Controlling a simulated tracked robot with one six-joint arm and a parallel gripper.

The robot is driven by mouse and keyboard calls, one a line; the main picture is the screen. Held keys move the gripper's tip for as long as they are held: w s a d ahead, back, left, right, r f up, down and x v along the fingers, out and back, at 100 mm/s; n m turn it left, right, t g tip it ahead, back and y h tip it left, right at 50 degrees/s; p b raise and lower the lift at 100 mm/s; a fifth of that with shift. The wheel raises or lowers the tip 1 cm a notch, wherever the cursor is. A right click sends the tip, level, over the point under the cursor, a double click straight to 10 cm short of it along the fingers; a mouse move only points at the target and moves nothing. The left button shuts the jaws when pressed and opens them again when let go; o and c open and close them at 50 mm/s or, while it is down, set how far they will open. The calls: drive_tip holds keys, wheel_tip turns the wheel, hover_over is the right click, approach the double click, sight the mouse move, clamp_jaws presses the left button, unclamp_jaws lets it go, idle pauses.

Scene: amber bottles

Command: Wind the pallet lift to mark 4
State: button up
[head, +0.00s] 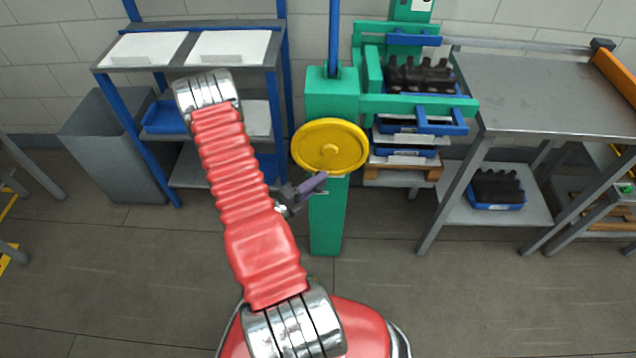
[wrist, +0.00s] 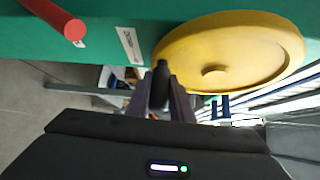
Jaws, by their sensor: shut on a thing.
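The pallet lift is a green column (head: 326,225) with a yellow handwheel (head: 330,140) on its front. The wheel fills the upper right of the wrist view (wrist: 235,50). My gripper (head: 306,188) is at the wheel's lower left rim. In the wrist view its two fingers (wrist: 160,98) are shut on the wheel's dark handle (wrist: 161,75) beside the rim. On the lift, dark bottles (head: 418,75) stand above stacked blue trays (head: 405,150) and a wooden pallet (head: 402,172). A white plate (head: 422,4) is cut off at the top; no mark can be read.
A blue-framed rack (head: 180,27) with white trays (head: 228,46) stands left, beside a grey bin (head: 110,140). A steel table (head: 540,90) stands right, with another blue crate (head: 495,190) below. A red rod (wrist: 68,25) sticks out near the column. Floor in front is clear.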

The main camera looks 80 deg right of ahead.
drive_tip(key=shift+f, duration=0.1)
clamp_jaws()
drive_tip(key=shift+a, duration=0.15)
